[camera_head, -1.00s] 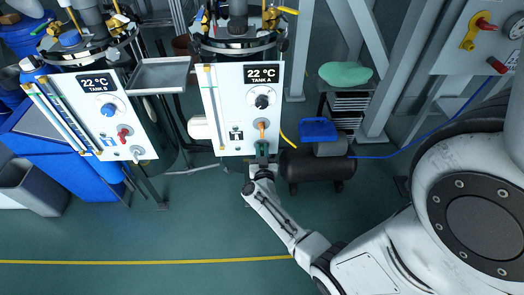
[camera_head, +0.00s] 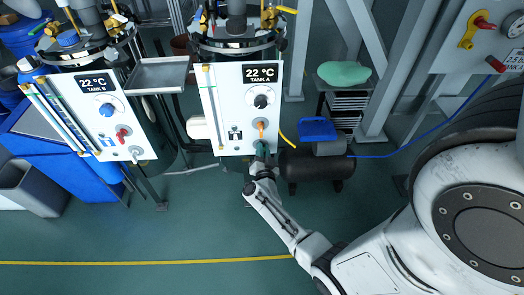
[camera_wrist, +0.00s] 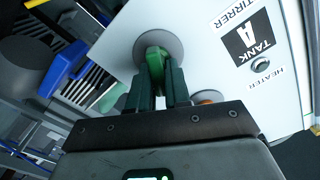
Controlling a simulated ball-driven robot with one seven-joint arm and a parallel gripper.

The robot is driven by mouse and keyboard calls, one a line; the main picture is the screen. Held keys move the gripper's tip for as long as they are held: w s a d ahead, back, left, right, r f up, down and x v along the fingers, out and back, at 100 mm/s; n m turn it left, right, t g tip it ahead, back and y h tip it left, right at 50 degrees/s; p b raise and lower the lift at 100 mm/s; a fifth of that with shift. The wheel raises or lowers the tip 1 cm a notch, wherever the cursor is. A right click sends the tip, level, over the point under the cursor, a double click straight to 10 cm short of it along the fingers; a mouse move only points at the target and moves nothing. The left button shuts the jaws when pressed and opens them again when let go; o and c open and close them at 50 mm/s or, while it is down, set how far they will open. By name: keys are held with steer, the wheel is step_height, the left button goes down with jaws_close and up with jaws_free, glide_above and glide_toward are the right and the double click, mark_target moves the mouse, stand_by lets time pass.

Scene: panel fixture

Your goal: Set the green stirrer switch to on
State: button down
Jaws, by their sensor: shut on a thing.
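The green stirrer switch (camera_wrist: 156,58) sits on a round grey disc on the white Tank A panel (camera_wrist: 200,20). My gripper (camera_wrist: 158,78) is shut on the switch, with one dark green finger on each side of it. The top of the switch shows above the fingers; its lower part is hidden between them. In the head view my gripper (camera_head: 261,156) is at the bottom right of the Tank A panel (camera_head: 228,110), below an orange switch (camera_head: 261,129). The green switch is mostly hidden there. I cannot tell its exact setting.
The orange switch (camera_wrist: 208,97) is close beside my right finger in the wrist view. A black knob (camera_head: 262,101) is higher on the panel. The Tank B panel (camera_head: 112,115) stands left. A compressor (camera_head: 318,170) with a blue top is just right of my gripper.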

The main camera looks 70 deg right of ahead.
steer(key=m, duration=0.3)
steer(key=m+b, duration=0.1)
steer(key=m, duration=0.1)
steer(key=shift+s+f+m, duration=0.2)
steer(key=shift+f+m, duration=0.1)
steer(key=m, duration=0.2)
steer(key=m+b, duration=0.1)
steer(key=m, duration=0.2)
steer(key=shift+s+f+m+b, duration=0.1)
steer(key=shift+f+m+b, duration=0.2)
steer(key=shift+m+b, duration=0.1)
steer(key=c, duration=1.2)
jaws_free()
steer(key=shift+o, duration=0.2)
steer(key=p+v, duration=0.2)
steer(key=v, duration=0.8)
steer(key=shift+s+a, duration=0.15)
steer(key=shift+a, duration=0.15)
